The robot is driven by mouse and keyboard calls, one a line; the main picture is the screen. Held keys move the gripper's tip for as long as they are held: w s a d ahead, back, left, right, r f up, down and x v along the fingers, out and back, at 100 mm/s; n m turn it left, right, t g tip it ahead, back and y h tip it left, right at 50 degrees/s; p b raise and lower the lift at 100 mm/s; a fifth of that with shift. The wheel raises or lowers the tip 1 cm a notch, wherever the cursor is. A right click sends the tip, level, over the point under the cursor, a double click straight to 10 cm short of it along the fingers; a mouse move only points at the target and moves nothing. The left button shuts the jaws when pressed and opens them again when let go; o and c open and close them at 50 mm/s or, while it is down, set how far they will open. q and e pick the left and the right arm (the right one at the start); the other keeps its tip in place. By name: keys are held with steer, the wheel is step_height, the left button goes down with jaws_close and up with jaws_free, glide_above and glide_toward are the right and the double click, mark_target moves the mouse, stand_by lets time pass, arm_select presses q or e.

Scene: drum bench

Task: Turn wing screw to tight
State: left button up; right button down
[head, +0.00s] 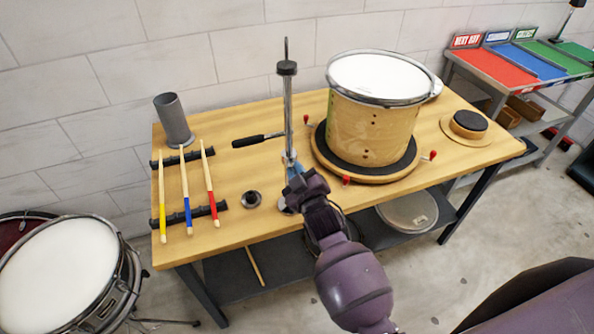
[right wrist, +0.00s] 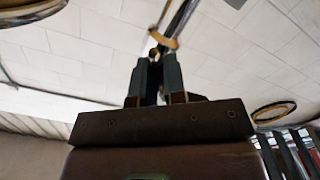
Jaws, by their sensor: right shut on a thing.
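A chrome stand post (head: 288,115) rises from the wooden bench, with a black collar near its top and a small clamp (head: 289,157) lower down. My right gripper (head: 296,172) is at the post, just below this clamp. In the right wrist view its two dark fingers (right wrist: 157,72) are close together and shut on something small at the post. I take this to be the wing screw, but the fingers hide most of it, so its turn angle cannot be told. The post also runs up beyond the fingertips in the right wrist view (right wrist: 180,22). My left gripper is not in view.
A drum shell (head: 372,125) on a round base stands right of the post. A black-handled rod (head: 258,140) sticks out left of it. Drumsticks (head: 185,195) on a rack and a grey cup (head: 174,120) are at the left. A black puck (head: 468,123) lies at the right.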

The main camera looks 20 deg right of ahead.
steer(key=shift+m, duration=2.3)
steer(key=c, duration=1.2)
jaws_free()
steer(key=s+b, duration=0.1)
steer(key=s, duration=1)
steer(key=shift+d, duration=0.15)
